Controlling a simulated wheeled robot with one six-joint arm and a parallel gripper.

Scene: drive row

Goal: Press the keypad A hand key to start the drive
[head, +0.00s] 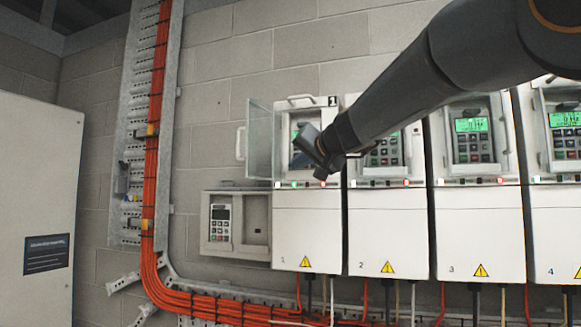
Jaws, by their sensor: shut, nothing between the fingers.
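Drive 1 (307,228) is a white cabinet at the left end of a row on the block wall. Its clear door (262,140) stands open to the left. My gripper (303,158) is shut and empty, in front of the recess (299,121) in the upper part of drive 1. The gripper and wrist hide most of what is inside, so I cannot see a keypad or its keys there. Another keypad (221,222) with a dark screen sits in a grey box left of drive 1. I can read no letter A on any keypad.
Drive 2 (388,235), drive 3 (478,235) and drive 4 (560,235) stand to the right, with green lit screens. My arm crosses in front of drive 2. Orange cables (152,200) run down a tray at left. A grey cabinet (35,180) stands at far left.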

